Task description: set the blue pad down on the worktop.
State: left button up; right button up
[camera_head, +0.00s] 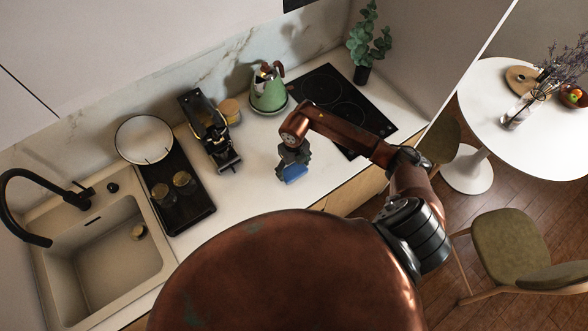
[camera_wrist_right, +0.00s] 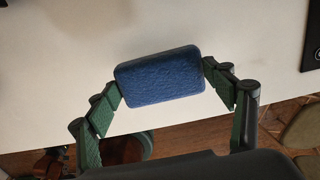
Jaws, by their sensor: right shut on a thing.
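The blue pad (camera_head: 293,173) is a small, rounded block in my right gripper (camera_head: 292,165), over the front part of the worktop (camera_head: 240,195). In the right wrist view the pad (camera_wrist_right: 160,76) sits between the two green-lined fingers of the right gripper (camera_wrist_right: 163,84), which are shut on its two ends. The white worktop (camera_wrist_right: 60,80) shows behind the pad, with its front edge just below it. I cannot tell whether the pad touches the worktop or is held above it. My left gripper is not in view.
A black coffee machine (camera_head: 208,130), a green kettle (camera_head: 268,90) and a black hob (camera_head: 340,105) stand behind the pad. A dark tray (camera_head: 200,218) with glasses and the sink (camera_head: 100,250) lie to the left. The worktop around the pad is clear.

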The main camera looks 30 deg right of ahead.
aim_at(294, 167)
jog(key=shift+w+d+f, duration=0.1)
jog(key=shift+w+f, duration=0.1)
jog(key=shift+f, duration=0.05)
notch_tip(294, 167, down, 3)
jog(key=shift+w+d+r+p, duration=0.1)
jog(key=shift+d+p, duration=0.05)
jog(key=shift+p, duration=0.75)
jog(key=shift+f, duration=0.4)
jog(key=o, duration=1)
